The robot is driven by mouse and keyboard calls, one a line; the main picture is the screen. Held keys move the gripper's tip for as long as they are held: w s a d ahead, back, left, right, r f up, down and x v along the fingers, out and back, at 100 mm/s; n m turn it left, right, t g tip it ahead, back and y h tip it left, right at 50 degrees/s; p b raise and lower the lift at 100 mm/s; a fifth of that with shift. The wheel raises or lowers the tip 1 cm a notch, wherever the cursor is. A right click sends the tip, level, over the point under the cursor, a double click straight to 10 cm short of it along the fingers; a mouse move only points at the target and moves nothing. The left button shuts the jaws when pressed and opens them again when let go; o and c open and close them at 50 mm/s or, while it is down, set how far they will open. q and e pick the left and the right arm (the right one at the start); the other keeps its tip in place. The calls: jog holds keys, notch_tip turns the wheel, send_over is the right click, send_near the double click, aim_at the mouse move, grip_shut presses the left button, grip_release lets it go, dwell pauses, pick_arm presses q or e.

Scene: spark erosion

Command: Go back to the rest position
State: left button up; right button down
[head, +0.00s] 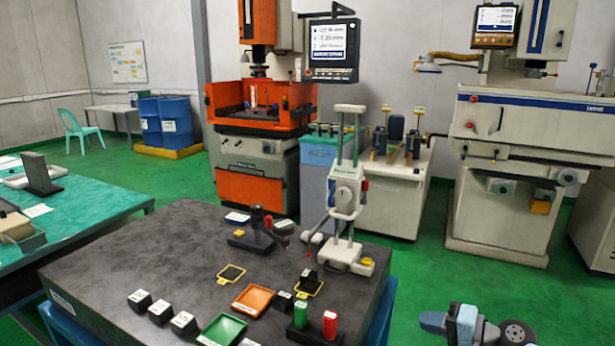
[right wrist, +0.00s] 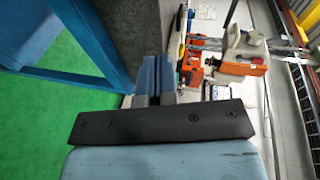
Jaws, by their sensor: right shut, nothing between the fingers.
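My right gripper (head: 433,322) is at the lower right of the head view, over the green floor and to the right of the dark stone table, apart from it. Its arm is partly cut off by the bottom edge. In the right wrist view its blue-grey fingers (right wrist: 152,78) are together beyond the black gripper body, with nothing between them. My left gripper is not in view.
The dark stone table (head: 130,258) holds an orange tray (head: 254,300), a green tray (head: 222,330), a red block (head: 330,325) and a white stand (head: 345,200). Machines stand behind, including an orange one (head: 250,185). Green floor right of the table is free.

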jog(key=s+a+f+n+t+h, duration=0.1)
jog(key=s+a+f+n+h, duration=0.25)
jog(key=s+f, duration=0.8)
jog(key=s+a+f+n+h, duration=0.25)
jog(key=s+f+h, duration=0.25)
jog(key=s+f, duration=0.65)
jog(key=s+a+r+n, duration=0.2)
jog(key=s, duration=0.6)
notch_tip(320, 180, up, 12)
jog(key=d+t+p, duration=0.1)
jog(key=p, duration=1.2)
jog(key=shift+d+h, duration=0.15)
jog(key=shift+h, duration=0.3)
